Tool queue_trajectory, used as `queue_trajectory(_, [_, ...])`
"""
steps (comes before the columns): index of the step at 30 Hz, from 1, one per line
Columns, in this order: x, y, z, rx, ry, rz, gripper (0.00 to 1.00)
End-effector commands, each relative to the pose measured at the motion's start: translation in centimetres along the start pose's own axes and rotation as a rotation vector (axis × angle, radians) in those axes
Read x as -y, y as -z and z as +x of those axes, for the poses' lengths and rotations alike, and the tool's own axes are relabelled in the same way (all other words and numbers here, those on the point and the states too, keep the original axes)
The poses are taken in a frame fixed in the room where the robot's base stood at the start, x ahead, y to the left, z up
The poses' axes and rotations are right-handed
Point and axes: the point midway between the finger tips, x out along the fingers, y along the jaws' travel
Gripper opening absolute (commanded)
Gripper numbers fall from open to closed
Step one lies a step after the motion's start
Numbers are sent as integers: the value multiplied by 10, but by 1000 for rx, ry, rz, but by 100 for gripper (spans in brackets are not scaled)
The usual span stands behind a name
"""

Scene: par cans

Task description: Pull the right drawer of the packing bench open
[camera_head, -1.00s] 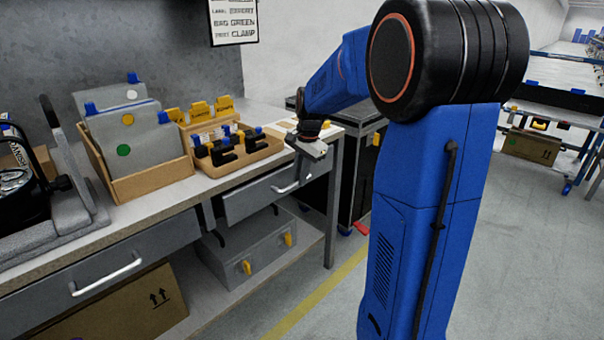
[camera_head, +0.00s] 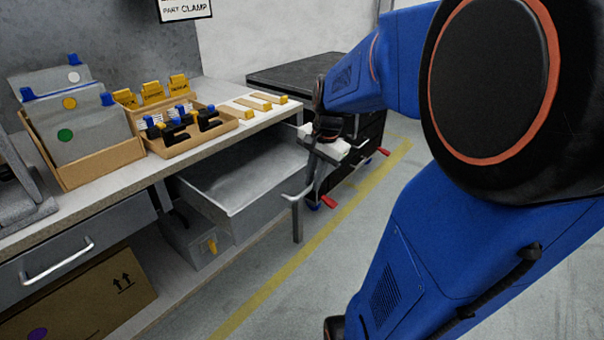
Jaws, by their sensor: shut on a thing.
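The right drawer (camera_head: 218,196) of the packing bench is pulled well out, and its empty-looking grey inside shows from above. Its metal handle (camera_head: 288,197) sticks out at the front end. My gripper (camera_head: 309,183) reaches down from the upper right and is shut on the handle; the fingertips are small and partly merge with the bar. The packing bench (camera_head: 60,237) runs along the left. Its left drawer (camera_head: 75,252) is shut.
A bin of grey folders (camera_head: 95,165) and a tray of clamps (camera_head: 225,130) stand on the bench top. A grey case (camera_head: 190,238) and a cardboard box (camera_head: 110,300) are on the lower shelf. A black cabinet (camera_head: 310,75) stands behind. Floor is clear in front.

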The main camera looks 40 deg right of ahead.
Motion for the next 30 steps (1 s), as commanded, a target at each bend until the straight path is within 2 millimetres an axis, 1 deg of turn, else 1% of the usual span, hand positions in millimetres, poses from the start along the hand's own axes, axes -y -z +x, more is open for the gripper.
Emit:
queue_trajectory(3, [-6,0,-2,-1,1,1,0])
queue_trajectory(6, [-8,0,-2,-1,1,1,0])
queue_trajectory(15, [-8,0,-2,-1,1,0,0])
queue_trajectory(16, [-8,0,-2,-1,1,0,15])
queue_trajectory(18, [-8,0,-2,-1,1,0,31])
queue_trajectory(26, [-8,0,-2,-1,1,0,31])
queue_trajectory(30, [-8,1,-7,-2,2,0,31])
